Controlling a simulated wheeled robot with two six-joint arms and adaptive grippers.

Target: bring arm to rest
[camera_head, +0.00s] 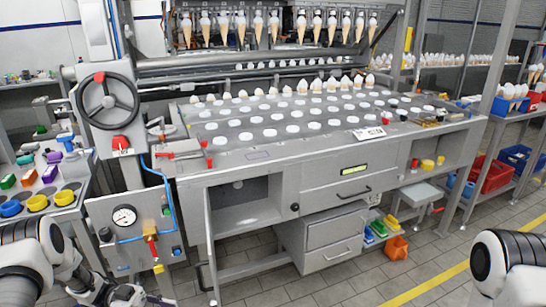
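My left arm comes in at the lower left corner. Its far end, with what looks like my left gripper (150,298), lies low at the bottom edge, in front of the machine's left leg. It is partly cut off, and I cannot make out its fingers or whether it holds anything. My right arm shows only as a white and black joint at the lower right corner; its gripper is outside the picture. Both arms appear apart from the machine.
A grey machine table (270,155) with rows of white discs and cones fills the middle. A control column with a handwheel (108,104) stands left, near a side bench with coloured blocks. Red bins (492,176) stand right. Tiled floor (345,285) is open in front.

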